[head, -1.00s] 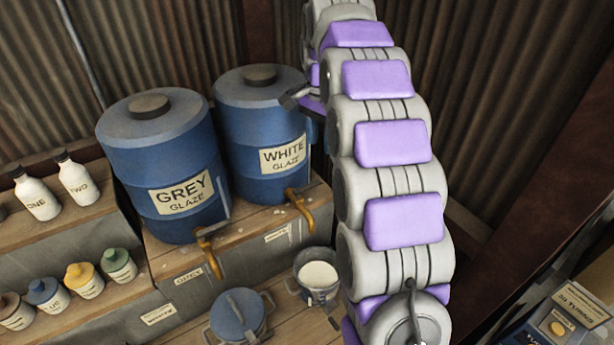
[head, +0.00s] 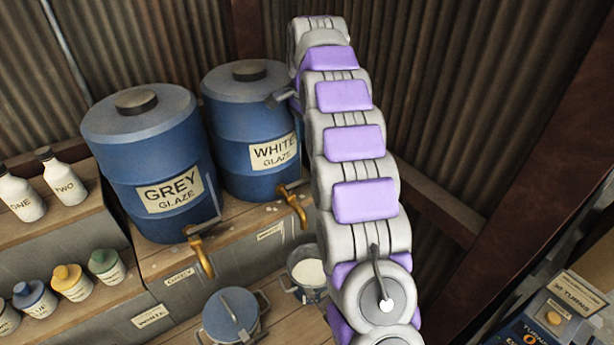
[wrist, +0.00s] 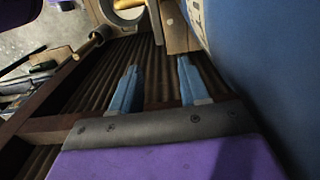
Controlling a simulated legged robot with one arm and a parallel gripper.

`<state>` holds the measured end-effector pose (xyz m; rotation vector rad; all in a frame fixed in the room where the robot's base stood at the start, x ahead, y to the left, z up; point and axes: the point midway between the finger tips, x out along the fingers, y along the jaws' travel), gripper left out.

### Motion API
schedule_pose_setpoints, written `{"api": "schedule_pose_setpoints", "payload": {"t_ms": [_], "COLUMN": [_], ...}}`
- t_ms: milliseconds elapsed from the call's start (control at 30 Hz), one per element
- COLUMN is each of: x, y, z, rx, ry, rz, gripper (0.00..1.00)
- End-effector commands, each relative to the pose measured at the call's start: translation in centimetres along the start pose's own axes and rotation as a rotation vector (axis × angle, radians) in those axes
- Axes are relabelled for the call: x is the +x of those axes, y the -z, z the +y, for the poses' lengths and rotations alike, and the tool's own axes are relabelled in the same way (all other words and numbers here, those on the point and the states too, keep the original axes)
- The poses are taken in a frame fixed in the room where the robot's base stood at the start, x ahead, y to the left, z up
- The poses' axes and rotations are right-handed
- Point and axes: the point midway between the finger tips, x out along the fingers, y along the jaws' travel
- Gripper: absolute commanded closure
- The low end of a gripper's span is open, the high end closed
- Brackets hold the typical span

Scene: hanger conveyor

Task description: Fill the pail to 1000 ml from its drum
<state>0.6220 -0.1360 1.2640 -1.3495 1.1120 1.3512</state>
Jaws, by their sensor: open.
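The blue drum labelled WHITE GLAZE (head: 240,155) stands on a wooden stand, with a brass tap (head: 292,200) low on its front. A small grey pail (head: 311,294) with white liquid in it stands below that tap; my arm covers its right side. I cannot read its fill level. The blue drum labelled GREY GLAZE (head: 150,150) stands to the left, with its own brass tap (head: 202,253). In the wrist view my gripper (wrist: 155,75) is open and empty, beside a large blue drum surface (wrist: 265,60).
A lidded grey-blue pot (head: 225,322) stands in front on the wooden bench. Several small glaze jars (head: 72,282) and white bottles (head: 65,183) line the shelves at left. Corrugated walls (head: 440,80) close off the back. Boxes (head: 550,320) are at lower right.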

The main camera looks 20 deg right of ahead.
Motion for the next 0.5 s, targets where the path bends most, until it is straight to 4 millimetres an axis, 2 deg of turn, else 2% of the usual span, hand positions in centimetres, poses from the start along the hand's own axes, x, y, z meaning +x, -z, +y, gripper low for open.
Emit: {"api": "schedule_pose_setpoints", "payload": {"t_ms": [267,500], "x": [4.3,8.8], "y": [0.0,0.0], "z": [0.1,0.2], "rx": [0.001,0.001], "ry": [-0.004,-0.007], "rz": [-0.001,-0.003], "gripper": [0.55,0.55]}}
